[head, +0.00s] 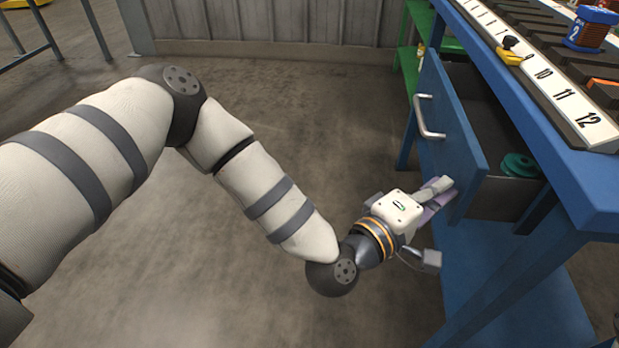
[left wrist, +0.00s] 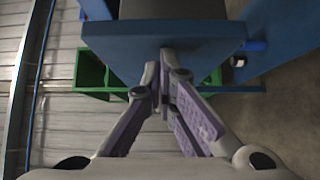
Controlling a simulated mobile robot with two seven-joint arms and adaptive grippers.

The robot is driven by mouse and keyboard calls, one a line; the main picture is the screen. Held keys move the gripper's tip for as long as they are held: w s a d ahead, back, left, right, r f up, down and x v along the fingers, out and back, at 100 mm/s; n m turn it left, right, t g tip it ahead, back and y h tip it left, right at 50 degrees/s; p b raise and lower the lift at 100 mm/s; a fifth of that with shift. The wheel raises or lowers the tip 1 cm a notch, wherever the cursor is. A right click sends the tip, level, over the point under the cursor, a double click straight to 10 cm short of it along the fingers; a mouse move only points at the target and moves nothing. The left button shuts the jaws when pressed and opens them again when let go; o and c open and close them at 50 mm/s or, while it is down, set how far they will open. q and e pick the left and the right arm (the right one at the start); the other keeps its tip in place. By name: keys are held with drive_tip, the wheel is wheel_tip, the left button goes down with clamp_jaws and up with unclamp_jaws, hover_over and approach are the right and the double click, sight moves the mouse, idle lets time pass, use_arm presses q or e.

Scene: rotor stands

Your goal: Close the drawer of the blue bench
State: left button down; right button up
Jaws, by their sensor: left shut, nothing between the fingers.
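The blue bench (head: 590,190) stands at the right in the head view. Its drawer (head: 447,130) is pulled open, with a metal handle (head: 428,118) on the blue front panel. A green round part (head: 518,165) lies inside the drawer. My left gripper (head: 445,190) is shut and empty, with its fingertips at the lower near end of the drawer front. In the left wrist view the shut purple-padded fingers (left wrist: 163,60) reach to the drawer's front panel (left wrist: 120,38); I cannot tell for sure whether they touch it. My right gripper is not in view.
The bench top carries a white numbered strip (head: 545,85), a yellow clamp-like piece (head: 508,52) and a blue part marked 2 (head: 592,28). A green shelf (head: 410,60) stands behind the bench. A lower blue shelf (head: 480,270) lies under the drawer. The floor on the left is clear.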

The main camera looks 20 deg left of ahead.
sight(503, 194)
use_arm(q)
drive_tip(key=w+d, duration=0.1)
drive_tip(key=d, duration=0.2)
drive_tip(key=d+b, duration=0.1)
drive_tip(key=d, duration=0.2)
drive_tip(key=w+d+b, duration=0.1)
drive_tip(key=d, duration=0.2)
drive_tip(key=shift+w+f, duration=0.1)
drive_tip(key=shift+w, duration=0.2)
drive_tip(key=shift+w+d, duration=0.15)
drive_tip(key=shift+d, duration=0.25)
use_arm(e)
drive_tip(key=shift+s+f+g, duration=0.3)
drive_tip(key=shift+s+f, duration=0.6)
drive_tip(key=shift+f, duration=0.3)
use_arm(q)
drive_tip(key=shift+d+r, duration=0.1)
drive_tip(key=shift+r, duration=0.2)
